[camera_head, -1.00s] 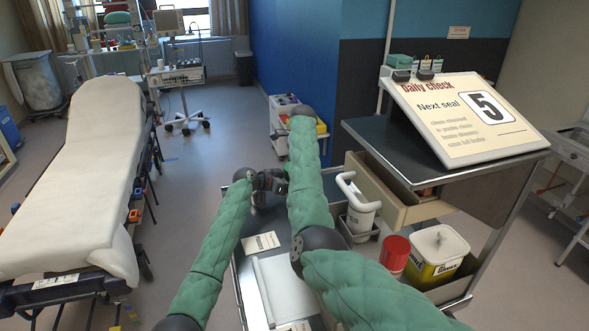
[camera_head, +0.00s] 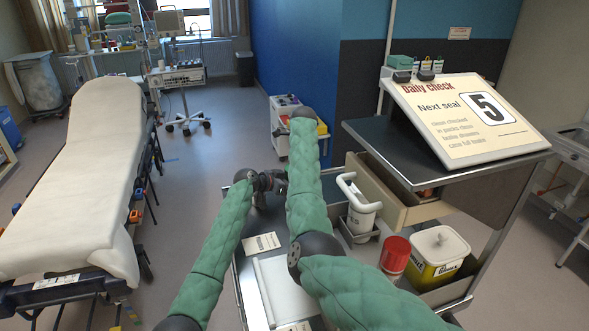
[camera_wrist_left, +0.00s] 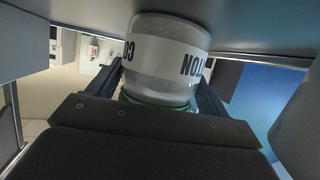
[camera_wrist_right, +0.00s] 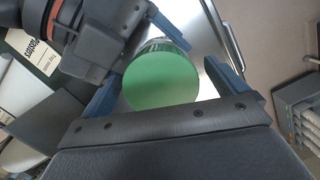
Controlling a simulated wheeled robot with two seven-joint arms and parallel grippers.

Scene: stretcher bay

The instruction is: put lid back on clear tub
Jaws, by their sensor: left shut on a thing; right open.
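The clear tub (camera_wrist_left: 165,60) fills the middle of the left wrist view, with a white band lettered in black. My left gripper (camera_wrist_left: 158,82) is shut on it, one finger on each side. A green edge shows on the tub's near end. In the right wrist view the round green lid (camera_wrist_right: 160,82) lies flat over the tub's top; whether it is fully seated I cannot tell. My right gripper (camera_wrist_right: 163,68) is open, its fingers on either side of the lid. In the head view my left gripper (camera_head: 268,183) shows; the tub and right gripper are mostly hidden by my right arm.
The trolley top (camera_head: 262,218) carries a card (camera_head: 261,243) and a white tray (camera_head: 285,290). A stretcher (camera_head: 85,180) is at left.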

